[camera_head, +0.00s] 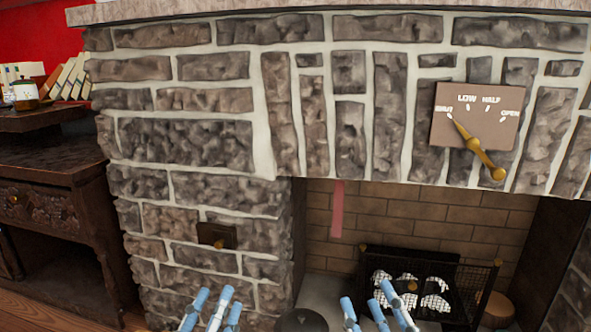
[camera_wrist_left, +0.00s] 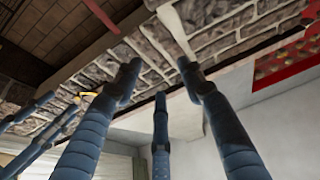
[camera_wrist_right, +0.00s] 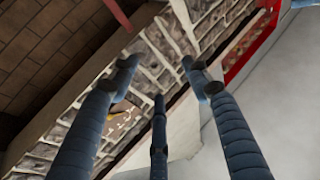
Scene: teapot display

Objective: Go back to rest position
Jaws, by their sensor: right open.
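My left gripper (camera_head: 212,300) is at the bottom of the head view, in front of the stone fireplace. Its blue fingers are spread and empty, and they also show in the left wrist view (camera_wrist_left: 160,80). My right gripper (camera_head: 378,302) is to its right, in front of the fireplace opening. Its fingers are also spread and empty in the right wrist view (camera_wrist_right: 160,75). Both grippers point up towards the stonework and touch nothing that I can see. Blue fingers of my other gripper show at the left of the left wrist view.
The stone fireplace (camera_head: 190,150) fills the middle. It bears a dial plate (camera_head: 455,125) with a brass pointer (camera_head: 475,147). A black grate (camera_head: 440,264) stands in the opening. A dark wooden cabinet (camera_head: 50,180) and books (camera_head: 70,75) are at left.

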